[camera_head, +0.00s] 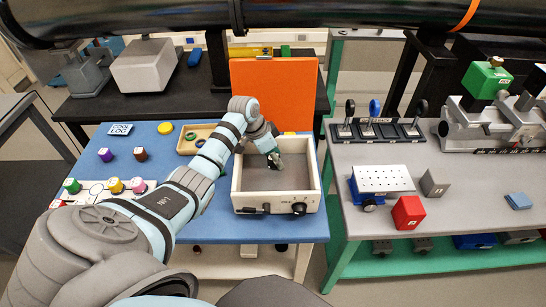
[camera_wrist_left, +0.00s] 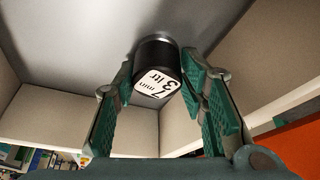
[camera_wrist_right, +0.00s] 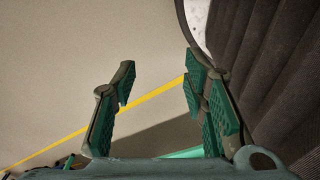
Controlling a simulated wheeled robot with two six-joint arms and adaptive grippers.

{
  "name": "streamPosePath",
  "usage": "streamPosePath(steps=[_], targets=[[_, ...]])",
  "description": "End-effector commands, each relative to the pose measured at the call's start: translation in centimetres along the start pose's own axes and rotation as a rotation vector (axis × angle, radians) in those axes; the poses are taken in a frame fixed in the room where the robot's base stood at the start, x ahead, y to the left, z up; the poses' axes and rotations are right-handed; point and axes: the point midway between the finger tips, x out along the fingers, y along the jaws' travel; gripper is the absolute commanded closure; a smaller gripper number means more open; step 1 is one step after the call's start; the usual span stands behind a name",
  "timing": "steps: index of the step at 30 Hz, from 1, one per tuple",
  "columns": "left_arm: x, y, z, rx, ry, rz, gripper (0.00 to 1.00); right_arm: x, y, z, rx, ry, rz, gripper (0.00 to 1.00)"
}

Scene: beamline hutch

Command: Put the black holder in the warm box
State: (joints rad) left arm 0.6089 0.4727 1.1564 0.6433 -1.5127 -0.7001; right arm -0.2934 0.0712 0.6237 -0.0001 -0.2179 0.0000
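The black holder (camera_wrist_left: 157,64) is a short dark cylinder with a white label reading "7 min 3 ltr" on its near end. The cream box (camera_head: 276,209) stands uncovered on the blue table, with a grey floor inside and knobs on its front. My left gripper (camera_head: 275,161) reaches down into the box. In the left wrist view its fingers (camera_wrist_left: 158,80) are apart on either side of the holder, which appears to rest on the grey floor. In the head view the holder is hard to make out. My right gripper (camera_wrist_right: 157,85) is open and empty.
An orange panel (camera_head: 273,92) stands upright behind the box. A tan tray (camera_head: 198,138) with rings and several colored knobs lie to the left. On the grey table at right are a red cube (camera_head: 408,212), a perforated block (camera_head: 382,179) and a black rack (camera_head: 377,132).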

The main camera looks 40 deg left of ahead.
Motion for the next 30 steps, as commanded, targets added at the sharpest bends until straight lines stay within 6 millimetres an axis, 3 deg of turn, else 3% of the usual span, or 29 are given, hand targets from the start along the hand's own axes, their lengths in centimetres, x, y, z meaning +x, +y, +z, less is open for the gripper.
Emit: streamPosePath(steps=[3,5,12,16,20,24,30], targets=[[-0.4,0.3,0.3,0.002,0.016,-0.002,0.48,0.1,0.9,-1.6,-0.004,0.026,0.012,0.60],[-0.5,0.3,0.3,0.002,0.018,-0.003,0.48,0.1,1.3,-1.6,-0.006,0.026,0.017,0.60],[-0.6,0.2,0.5,-0.002,0.014,-0.002,0.48,-0.2,1.0,2.0,-0.007,-0.035,0.013,0.60],[-1.2,0.1,0.5,-0.002,0.014,-0.004,0.48,-0.3,0.1,2.2,-0.002,-0.038,0.001,0.60],[-3.8,0.1,0.5,0.000,0.012,-0.006,0.48,-0.8,0.0,0.8,0.000,-0.016,-0.001,0.60],[-7.9,0.0,0.5,0.000,0.013,-0.007,0.48,-1.3,0.4,-0.5,-0.001,0.006,0.004,0.60],[-11.9,0.1,0.6,-0.003,0.013,-0.004,0.48,-1.6,0.6,0.1,-0.003,-0.006,0.006,0.60]])
